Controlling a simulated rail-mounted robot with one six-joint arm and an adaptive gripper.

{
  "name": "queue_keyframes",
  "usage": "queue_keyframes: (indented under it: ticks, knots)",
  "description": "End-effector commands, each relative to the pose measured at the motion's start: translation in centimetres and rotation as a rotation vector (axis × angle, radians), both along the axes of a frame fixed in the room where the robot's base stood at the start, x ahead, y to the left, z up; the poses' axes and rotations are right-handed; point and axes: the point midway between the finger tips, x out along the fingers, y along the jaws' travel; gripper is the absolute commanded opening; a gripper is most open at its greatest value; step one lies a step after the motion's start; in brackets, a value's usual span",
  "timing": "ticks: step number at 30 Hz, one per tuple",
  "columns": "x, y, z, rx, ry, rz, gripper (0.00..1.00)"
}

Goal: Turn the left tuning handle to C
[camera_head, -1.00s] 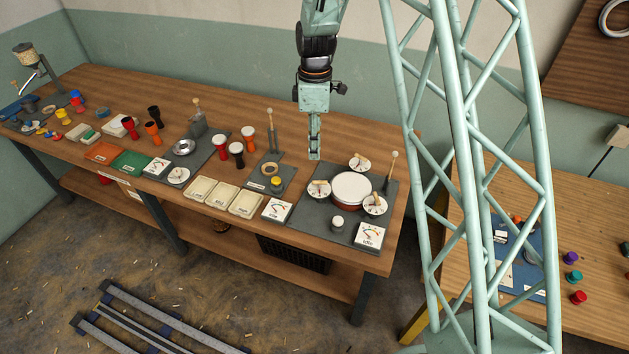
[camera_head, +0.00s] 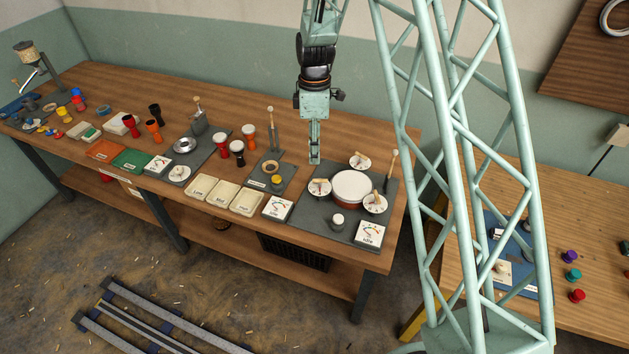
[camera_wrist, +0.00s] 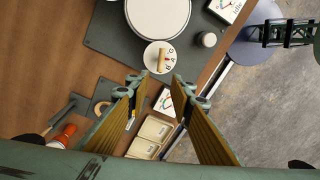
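The drum (camera_head: 351,187) has a white head and reddish-brown side, with three white dials around it on a dark mat. The left tuning dial (camera_head: 319,187) has a small wooden handle (camera_head: 320,184) across it. In the wrist view the dial (camera_wrist: 153,51) and its handle (camera_wrist: 162,59) lie just beyond my fingertips; some letters show, but the setting is unclear. My gripper (camera_head: 315,160) hangs above and behind this dial in the head view. In the wrist view its fingers (camera_wrist: 160,77) stand apart with nothing between them.
A top dial (camera_head: 359,161) and a right dial (camera_head: 375,203) flank the drum. A stick (camera_head: 391,165) stands upright at the right. A white knob (camera_head: 338,220), gauges (camera_head: 277,208) (camera_head: 368,233) and cream trays (camera_head: 224,194) sit in front and left.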

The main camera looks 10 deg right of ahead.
Motion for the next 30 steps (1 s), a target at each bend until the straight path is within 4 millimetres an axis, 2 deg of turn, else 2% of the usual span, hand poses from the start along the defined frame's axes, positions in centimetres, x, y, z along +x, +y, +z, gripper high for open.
queue_keyframes:
  ticks: [30]
  knots:
    - [-0.7, 0.2, -10.4, 0.001, 0.002, 0.0, 0.21]
